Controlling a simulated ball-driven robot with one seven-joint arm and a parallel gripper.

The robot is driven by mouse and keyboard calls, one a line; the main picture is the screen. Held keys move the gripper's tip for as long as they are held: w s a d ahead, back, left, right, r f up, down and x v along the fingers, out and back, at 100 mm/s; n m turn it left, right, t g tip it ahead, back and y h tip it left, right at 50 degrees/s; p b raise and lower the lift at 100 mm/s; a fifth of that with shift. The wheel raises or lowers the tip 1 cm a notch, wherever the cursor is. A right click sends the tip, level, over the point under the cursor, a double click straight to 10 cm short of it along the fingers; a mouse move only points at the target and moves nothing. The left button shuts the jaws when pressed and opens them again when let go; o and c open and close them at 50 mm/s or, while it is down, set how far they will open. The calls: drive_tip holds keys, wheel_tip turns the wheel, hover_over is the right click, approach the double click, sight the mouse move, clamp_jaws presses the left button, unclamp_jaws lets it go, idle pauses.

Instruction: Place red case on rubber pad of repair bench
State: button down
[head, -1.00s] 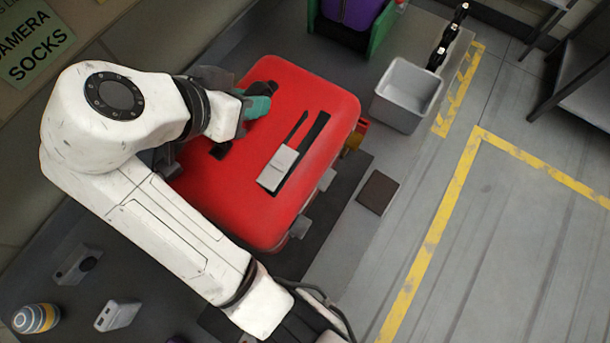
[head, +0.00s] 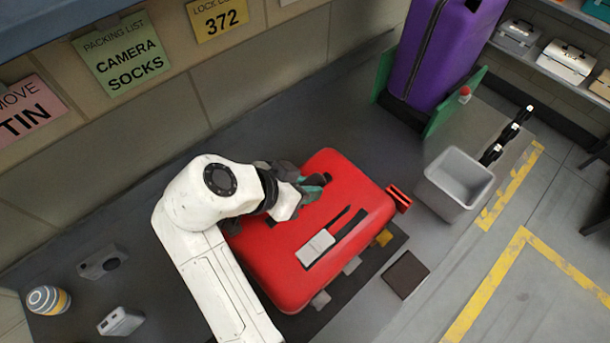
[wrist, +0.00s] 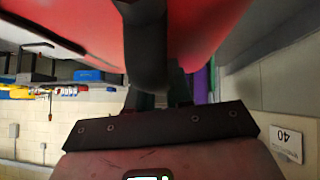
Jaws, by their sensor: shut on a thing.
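The red case (head: 350,205) lies flat, broad face up, over the dark rubber pad (head: 393,246) on the bench. In the wrist view the red case (wrist: 80,28) fills the top and the dark handle (wrist: 146,50) runs down to my gripper. The fingertips are mostly hidden there.
A red piece (head: 399,198) and a yellow piece (head: 383,237) sit close to the case's right side. A brown square (head: 405,274), grey bin (head: 455,184) and purple case (head: 440,55) in a green holder stand right. Small items, including a striped roll (head: 48,300), lie left.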

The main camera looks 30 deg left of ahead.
drive_tip(key=shift+f, duration=0.45)
drive_tip(key=c, duration=1)
unclamp_jaws()
drive_tip(key=v, duration=1.2)
